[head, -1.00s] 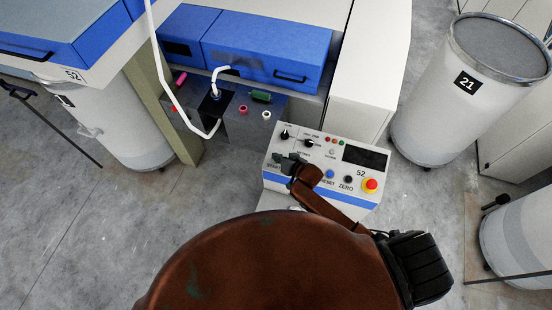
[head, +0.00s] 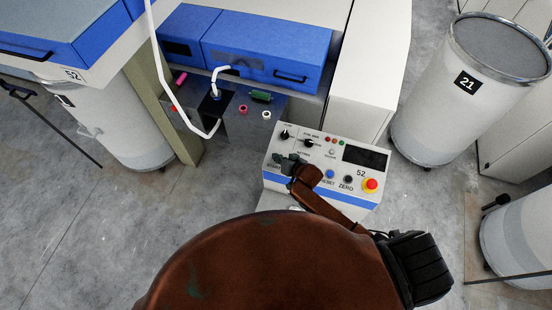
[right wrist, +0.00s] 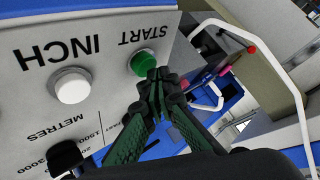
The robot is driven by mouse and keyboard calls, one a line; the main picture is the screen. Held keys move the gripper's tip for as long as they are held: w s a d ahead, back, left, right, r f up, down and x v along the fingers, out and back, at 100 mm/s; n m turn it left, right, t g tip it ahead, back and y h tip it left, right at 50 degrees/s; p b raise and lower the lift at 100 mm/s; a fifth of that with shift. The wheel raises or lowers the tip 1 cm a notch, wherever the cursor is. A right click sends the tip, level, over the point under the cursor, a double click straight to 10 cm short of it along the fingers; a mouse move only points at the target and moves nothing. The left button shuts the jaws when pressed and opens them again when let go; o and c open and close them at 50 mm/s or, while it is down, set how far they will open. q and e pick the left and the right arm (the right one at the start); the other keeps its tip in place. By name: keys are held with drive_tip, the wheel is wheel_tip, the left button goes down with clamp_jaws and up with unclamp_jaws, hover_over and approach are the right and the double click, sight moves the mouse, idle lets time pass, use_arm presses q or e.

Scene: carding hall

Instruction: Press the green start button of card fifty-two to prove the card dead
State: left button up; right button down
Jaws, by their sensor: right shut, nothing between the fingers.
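The control panel of card 52 (head: 358,194) stands in the middle of the head view, with a sloped white face and a blue stripe. In the right wrist view the green start button (right wrist: 143,62) sits under the word START; in the head view my gripper hides it. My right gripper (head: 283,162) is shut and empty over the panel's left part. In the right wrist view its closed fingertips (right wrist: 157,76) overlap the button's lower right edge. I cannot tell whether they touch it. My left gripper is not in view.
A white INCH button (right wrist: 71,85) is beside the start button. The panel also has a blue RESET button (head: 329,174), a black ZERO button (head: 348,179) and a red stop button (head: 370,185) on yellow. Can 21 (head: 432,115) stands to the right.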

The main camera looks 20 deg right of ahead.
drive_tip(key=shift+w+d+f, duration=0.1)
drive_tip(key=shift+f, duration=0.4)
idle(0.6)
idle(0.3)
drive_tip(key=shift+s+r+p, duration=0.2)
drive_tip(key=shift+r+p, duration=0.6)
drive_tip(key=shift+r, duration=0.1)
drive_tip(key=r+p, duration=0.3)
drive_tip(key=shift+s+a, duration=0.25)
drive_tip(key=shift+a, duration=0.1)
drive_tip(key=shift+s+a+r+p, duration=0.1)
drive_tip(key=shift+s+r+p, duration=0.05)
drive_tip(key=shift+r+p, duration=0.35)
drive_tip(key=shift+s+a+r+p, duration=0.1)
drive_tip(key=shift+s+r+p, duration=0.05)
drive_tip(key=shift+r+p, duration=0.3)
